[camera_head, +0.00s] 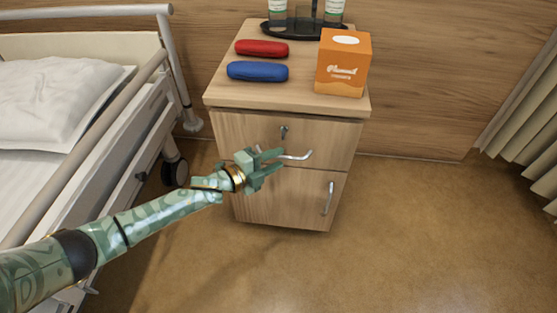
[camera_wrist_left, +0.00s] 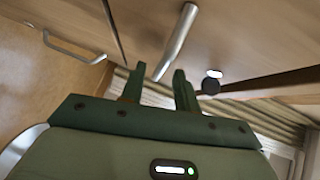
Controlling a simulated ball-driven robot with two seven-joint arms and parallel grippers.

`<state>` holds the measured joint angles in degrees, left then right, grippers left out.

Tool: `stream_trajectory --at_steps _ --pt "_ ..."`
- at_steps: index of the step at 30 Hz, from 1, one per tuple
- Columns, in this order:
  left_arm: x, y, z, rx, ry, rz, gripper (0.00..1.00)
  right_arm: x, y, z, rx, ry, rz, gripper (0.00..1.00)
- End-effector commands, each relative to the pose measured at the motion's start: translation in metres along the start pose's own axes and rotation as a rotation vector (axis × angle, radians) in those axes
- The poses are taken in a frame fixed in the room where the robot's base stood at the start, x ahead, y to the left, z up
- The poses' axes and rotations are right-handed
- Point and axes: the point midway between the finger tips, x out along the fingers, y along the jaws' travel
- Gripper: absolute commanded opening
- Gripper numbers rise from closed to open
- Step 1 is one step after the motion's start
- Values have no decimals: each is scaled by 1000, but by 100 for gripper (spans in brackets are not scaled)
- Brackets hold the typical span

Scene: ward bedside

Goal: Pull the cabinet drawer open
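The wooden bedside cabinet (camera_head: 222,130) stands in the middle of the head view, with its drawer (camera_head: 338,136) on top, its front looking flush. The drawer's silvery bar handle (camera_head: 298,157) is partly hidden by my left gripper (camera_head: 276,161). That gripper is open, with its two green fingers at the handle's left part. In the left wrist view the handle (camera_wrist_left: 178,42) runs up from between the fingertips (camera_wrist_left: 156,78). I cannot tell whether the fingers touch it. My right gripper is not in view.
A blue case (camera_head: 257,72), a red case (camera_head: 262,48), an orange box (camera_head: 342,65) and a black tray (camera_head: 290,34) are on the cabinet top. A lower door handle (camera_head: 329,198) sticks out below. A bed (camera_head: 60,165) stands left; floor at right is clear.

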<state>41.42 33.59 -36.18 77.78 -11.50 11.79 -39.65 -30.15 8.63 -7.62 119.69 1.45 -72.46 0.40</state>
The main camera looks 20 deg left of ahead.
Motion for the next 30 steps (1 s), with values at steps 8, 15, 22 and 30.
stream_trajectory --at_steps 8,15,22,30 --pt "12 1 0 0 0 2 32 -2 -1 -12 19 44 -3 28" --pt "12 1 0 0 0 2 6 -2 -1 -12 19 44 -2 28" --pt "11 1 0 0 0 2 0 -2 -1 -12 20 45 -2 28" --pt "-1 2 -13 0 0 2 0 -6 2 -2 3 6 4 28"
